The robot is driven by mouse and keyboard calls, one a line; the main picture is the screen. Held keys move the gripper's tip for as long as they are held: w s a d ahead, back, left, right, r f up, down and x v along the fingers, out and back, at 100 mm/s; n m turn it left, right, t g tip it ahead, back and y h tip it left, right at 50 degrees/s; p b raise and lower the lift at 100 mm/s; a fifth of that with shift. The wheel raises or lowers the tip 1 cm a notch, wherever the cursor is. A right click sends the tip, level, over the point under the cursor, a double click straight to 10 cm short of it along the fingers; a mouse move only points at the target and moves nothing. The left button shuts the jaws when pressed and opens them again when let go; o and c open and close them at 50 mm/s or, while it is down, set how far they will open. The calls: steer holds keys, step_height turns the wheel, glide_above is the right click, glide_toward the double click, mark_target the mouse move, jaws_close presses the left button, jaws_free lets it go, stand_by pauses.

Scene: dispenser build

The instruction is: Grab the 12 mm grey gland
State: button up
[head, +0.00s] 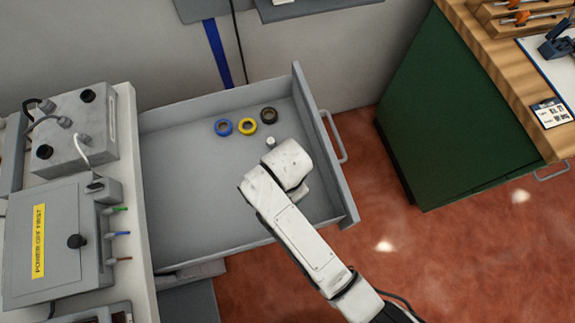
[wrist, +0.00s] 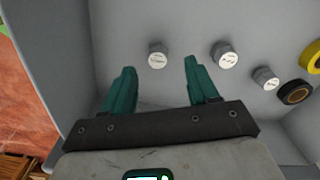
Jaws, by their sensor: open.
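Three small grey glands with pale, marked tops stand in the open drawer. In the wrist view they are a left gland (wrist: 157,56), a middle gland (wrist: 223,55) and a right gland (wrist: 265,78). The marks are too small to read, so I cannot tell which is 12 mm. My gripper (wrist: 160,68) is open and empty, its teal fingers apart. The left gland shows between and beyond the fingertips; the other two are right of the right finger. In the head view one gland (head: 271,142) shows beside my arm; my arm hides my fingers.
The grey drawer (head: 185,205) has raised walls around the glands. A blue tape roll (head: 223,128), a yellow one (head: 243,127) and a black one (head: 268,115) lie near its back. The drawer's left floor is clear. A grey control box (head: 60,235) stands left.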

step_height(320, 180, down, 5)
steer(key=shift+s+f, duration=0.1)
steer(key=shift+s, duration=0.05)
steer(key=c, duration=1.1)
